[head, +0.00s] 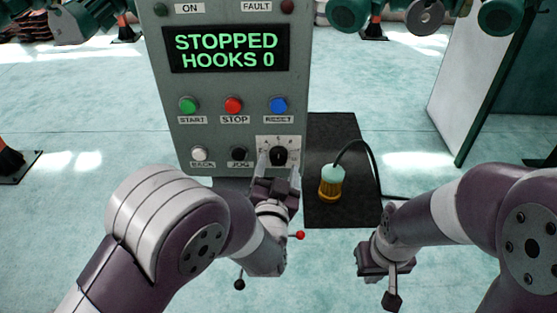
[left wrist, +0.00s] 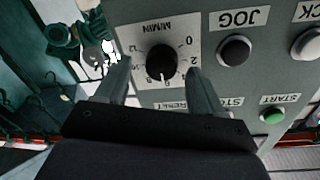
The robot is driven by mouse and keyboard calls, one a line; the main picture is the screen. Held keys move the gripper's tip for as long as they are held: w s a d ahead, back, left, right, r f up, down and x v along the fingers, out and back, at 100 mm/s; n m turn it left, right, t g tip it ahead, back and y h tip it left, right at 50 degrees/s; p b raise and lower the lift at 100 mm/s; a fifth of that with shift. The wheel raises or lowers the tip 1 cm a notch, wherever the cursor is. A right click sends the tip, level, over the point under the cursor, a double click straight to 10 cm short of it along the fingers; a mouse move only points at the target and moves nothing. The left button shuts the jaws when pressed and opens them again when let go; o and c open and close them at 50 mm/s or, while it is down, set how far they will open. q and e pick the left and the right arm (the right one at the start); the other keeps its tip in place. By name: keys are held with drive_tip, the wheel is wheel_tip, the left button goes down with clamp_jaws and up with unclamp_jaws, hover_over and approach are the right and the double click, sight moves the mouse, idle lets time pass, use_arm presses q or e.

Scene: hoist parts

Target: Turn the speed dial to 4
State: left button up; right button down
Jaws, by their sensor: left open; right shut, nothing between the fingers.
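The speed dial (head: 279,156) is a black knob on a white scale plate at the lower right of the grey control panel (head: 235,80). My left gripper (head: 279,171) is open in front of it. In the left wrist view the dial (left wrist: 162,59) appears between the two spread fingers, and I cannot tell whether they touch it. The scale is seen upside down, with 0 and 2 on the right and 12 on the left. My right gripper (head: 392,299) is shut and empty, low on the right.
The display (head: 227,51) reads STOPPED, HOOKS 0. The jog button (head: 239,154) sits close left of the dial, and the reset button (head: 279,105) above it.

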use_arm(q)
drive_tip(key=shift+w+a+r, duration=0.1)
drive_tip(key=shift+w+a, duration=0.05)
drive_tip(key=shift+w, duration=0.7)
drive_tip(key=c, duration=1.1)
drive_tip(key=shift+o, duration=0.2)
drive_tip(key=shift+f+n+b, duration=0.3)
drive_tip(key=shift+n+b, duration=0.3)
drive_tip(key=shift+b, duration=0.2)
drive_tip(key=n+b, duration=0.3)
drive_tip(key=b, duration=0.1)
drive_tip(key=shift+f+n+b, duration=0.15)
drive_tip(key=shift+n+b, duration=0.15)
drive_tip(key=shift+n, duration=0.1)
drive_tip(key=shift+d+n+t+b, duration=0.2)
drive_tip(key=shift+n+t+b, duration=0.1)
drive_tip(key=shift+n+b, duration=0.75)
drive_tip(key=shift+r+n+b, duration=0.2)
drive_tip(key=shift+n+b, duration=0.35)
drive_tip(key=shift+b, duration=0.05)
